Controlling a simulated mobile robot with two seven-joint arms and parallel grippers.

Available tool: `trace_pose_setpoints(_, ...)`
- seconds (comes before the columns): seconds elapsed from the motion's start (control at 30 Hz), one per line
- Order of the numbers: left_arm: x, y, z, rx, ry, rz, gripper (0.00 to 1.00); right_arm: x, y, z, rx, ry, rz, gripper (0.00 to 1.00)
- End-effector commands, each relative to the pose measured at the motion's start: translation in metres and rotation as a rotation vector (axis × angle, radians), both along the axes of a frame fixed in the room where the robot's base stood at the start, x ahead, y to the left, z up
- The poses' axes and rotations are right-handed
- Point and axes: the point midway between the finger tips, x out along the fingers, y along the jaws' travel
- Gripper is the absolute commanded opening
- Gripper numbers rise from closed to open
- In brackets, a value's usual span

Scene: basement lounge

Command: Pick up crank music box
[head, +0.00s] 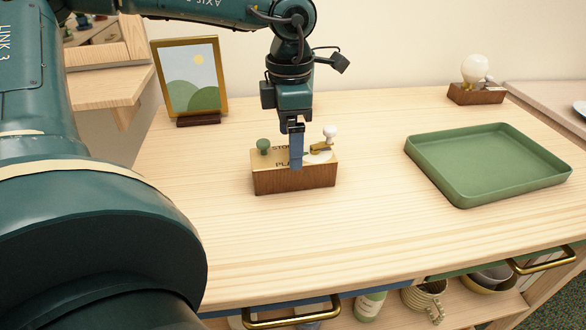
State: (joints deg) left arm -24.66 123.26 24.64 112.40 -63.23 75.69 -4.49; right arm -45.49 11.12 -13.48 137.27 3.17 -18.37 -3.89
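The crank music box (293,181) is a small brown wooden box with a brass-coloured top lettered "STOP" and "PLAY". It stands on the light wooden tabletop, near the middle of the head view. A green knob (263,146) is on its top left, and a crank with a white knob (330,132) is on its right. My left gripper (296,160) points straight down over the box's top and hides part of the lettering. The fingers overlap in this view, so their opening and any contact with the box cannot be made out. My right gripper is out of view.
A green tray (481,193) lies empty to the right. A framed picture (190,80) stands at the back left. A white bulb on a wooden base (476,94) is at the back right. Drawer handles and a shelf with bowls are below the front edge. The tabletop in front is clear.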

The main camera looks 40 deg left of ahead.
Motion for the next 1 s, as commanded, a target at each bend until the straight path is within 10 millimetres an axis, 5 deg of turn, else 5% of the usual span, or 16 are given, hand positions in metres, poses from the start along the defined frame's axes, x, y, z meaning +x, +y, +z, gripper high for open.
trace_pose_setpoints(0.4,0.002,-0.003,-0.05,-0.001,0.002,0.001,0.87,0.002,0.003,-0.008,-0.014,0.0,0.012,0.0)
trace_pose_setpoints(0.7,0.003,-0.004,-0.054,-0.001,0.0,0.002,0.87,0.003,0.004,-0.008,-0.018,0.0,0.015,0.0)
trace_pose_setpoints(1.0,0.003,-0.003,-0.054,-0.001,-0.001,0.001,0.63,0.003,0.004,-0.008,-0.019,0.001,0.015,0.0)
